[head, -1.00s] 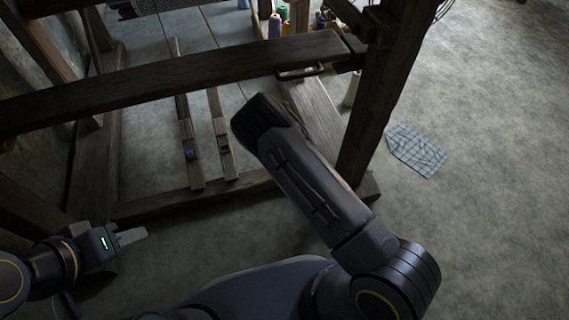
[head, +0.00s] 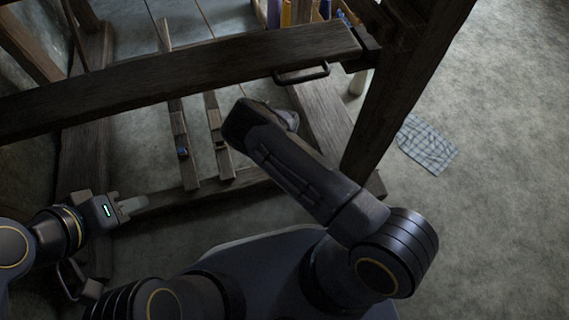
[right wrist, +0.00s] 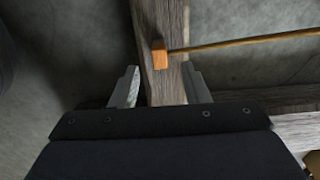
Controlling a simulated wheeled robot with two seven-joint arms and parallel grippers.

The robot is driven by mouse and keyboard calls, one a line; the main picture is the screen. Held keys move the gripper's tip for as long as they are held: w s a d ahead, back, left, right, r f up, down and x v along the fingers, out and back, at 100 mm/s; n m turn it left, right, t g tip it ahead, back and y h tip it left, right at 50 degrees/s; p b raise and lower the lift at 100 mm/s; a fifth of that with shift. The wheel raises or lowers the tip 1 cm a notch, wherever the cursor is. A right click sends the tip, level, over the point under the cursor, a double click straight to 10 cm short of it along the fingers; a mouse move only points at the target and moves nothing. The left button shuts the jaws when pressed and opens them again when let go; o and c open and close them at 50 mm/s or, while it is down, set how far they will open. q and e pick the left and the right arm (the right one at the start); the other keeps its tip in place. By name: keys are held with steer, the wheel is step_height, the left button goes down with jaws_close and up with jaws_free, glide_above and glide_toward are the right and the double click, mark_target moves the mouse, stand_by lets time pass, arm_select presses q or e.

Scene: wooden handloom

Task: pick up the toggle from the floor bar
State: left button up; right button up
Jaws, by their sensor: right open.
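In the right wrist view, the toggle (right wrist: 159,54) is a small orange-brown block against the floor bar (right wrist: 167,20), a weathered grey wooden beam. A thin tan cord or rod runs right from the toggle. My right gripper (right wrist: 162,86) is open and empty, its fingers apart on either side of the bar, with the toggle just ahead of the gap. In the head view my right forearm hides the toggle and most of the right gripper. My left gripper (head: 130,205) is at lower left, away from the toggle; its finger gap is unclear.
The loom's thick crossbeam (head: 180,75) spans above the work area, with a dark metal handle (head: 302,74) below it. An upright post (head: 400,90) stands right of my right arm. Two narrow treadles (head: 180,135) lie inside the frame. A checked cloth (head: 427,145) lies on open floor at right.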

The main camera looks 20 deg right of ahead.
step_height(320, 180, down, 5)
steer(key=shift+a+r+b, duration=0.15)
steer(key=shift+r+b, duration=0.05)
steer(key=shift+b, duration=1)
steer(key=shift+r, duration=0.1)
jaws_close()
